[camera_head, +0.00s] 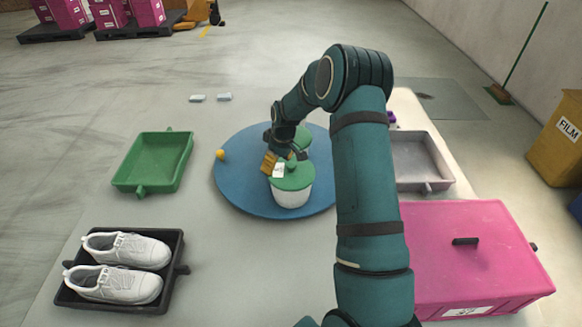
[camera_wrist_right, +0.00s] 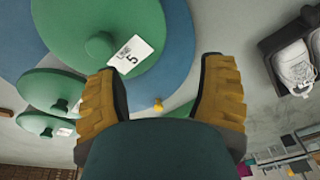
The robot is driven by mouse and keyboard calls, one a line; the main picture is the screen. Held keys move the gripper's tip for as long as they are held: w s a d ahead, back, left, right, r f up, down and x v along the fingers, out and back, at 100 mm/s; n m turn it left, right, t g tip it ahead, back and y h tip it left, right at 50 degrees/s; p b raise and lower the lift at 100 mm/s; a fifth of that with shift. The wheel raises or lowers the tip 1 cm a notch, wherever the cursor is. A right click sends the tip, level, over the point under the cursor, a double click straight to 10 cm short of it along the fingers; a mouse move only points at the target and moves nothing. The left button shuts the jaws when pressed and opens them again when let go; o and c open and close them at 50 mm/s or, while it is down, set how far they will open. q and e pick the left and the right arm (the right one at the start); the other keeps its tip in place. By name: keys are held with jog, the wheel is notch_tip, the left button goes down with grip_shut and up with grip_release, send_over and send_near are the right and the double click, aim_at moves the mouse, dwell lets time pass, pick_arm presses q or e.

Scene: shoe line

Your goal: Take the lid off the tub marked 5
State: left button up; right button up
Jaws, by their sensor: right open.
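The tub marked 5 is the near white tub (camera_head: 291,199) on the blue round turntable (camera_head: 245,190). Its green lid (camera_head: 296,182) is on it. In the right wrist view this lid (camera_wrist_right: 150,22) shows a round green knob (camera_wrist_right: 100,45) and a white label with a 5 (camera_wrist_right: 130,55). My right gripper (camera_head: 281,162) is over the far-left part of the lid, fingers apart and empty. In the right wrist view, the fingers of the gripper (camera_wrist_right: 160,75) are spread, with the knob off to the upper left of the gap. My left gripper is not in view.
Another green-lidded tub (camera_head: 303,136) stands behind; the right wrist view shows two other lids (camera_wrist_right: 60,88) (camera_wrist_right: 42,122). A yellow ball-like knob (camera_head: 220,154) is at the turntable's left. A green tray (camera_head: 122,180), shoe tray (camera_head: 172,282), grey tray (camera_head: 449,172) and pink box (camera_head: 490,240) surround it.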

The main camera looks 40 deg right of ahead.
notch_tip(320, 180, up, 6)
send_over(291, 165)
jog(key=s, duration=0.1)
jog(key=d, duration=0.1)
jog(key=shift+n+h, duration=0.3)
jog(key=f, duration=0.7)
jog(key=shift+w+f+b, duration=0.3)
jog(key=shift+f+b, duration=0.05)
jog(key=f, duration=0.2)
jog(key=a+f+b, duration=0.1)
jog(key=f, duration=0.1)
jog(key=shift+w+f, duration=0.1)
jog(key=shift+f, duration=0.05)
jog(key=shift+w+f, duration=0.1)
jog(key=shift+f, duration=0.45)
jog(key=shift+r, duration=0.1)
grip_shut()
